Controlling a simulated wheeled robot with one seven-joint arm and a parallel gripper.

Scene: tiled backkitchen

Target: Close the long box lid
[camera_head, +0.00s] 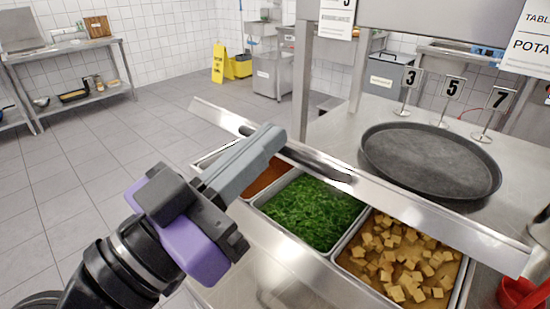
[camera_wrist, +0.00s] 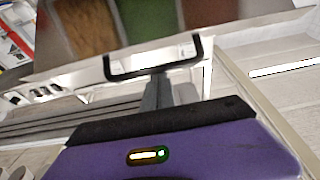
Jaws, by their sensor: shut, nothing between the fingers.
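The long box lid (camera_head: 430,222) is a long steel panel. In the head view it runs from upper left to lower right, raised across the open food wells. The wells hold orange-brown food (camera_head: 268,178), chopped greens (camera_head: 315,212) and tofu cubes in sauce (camera_head: 392,262). My gripper (camera_head: 268,140) is shut and empty, and overlaps the lid's left part in the head view. In the wrist view a dark U-shaped handle (camera_wrist: 112,73) lies just past the fingertips (camera_wrist: 158,78). I cannot tell whether the fingers touch it. My gripper hides part of the lid.
A dark round tray (camera_head: 430,160) lies on the steel counter behind the lid, near number signs (camera_head: 453,90). A red object (camera_head: 522,295) stands at the lower right. A steel post (camera_head: 304,75) rises behind the lid. The tiled floor at left is clear.

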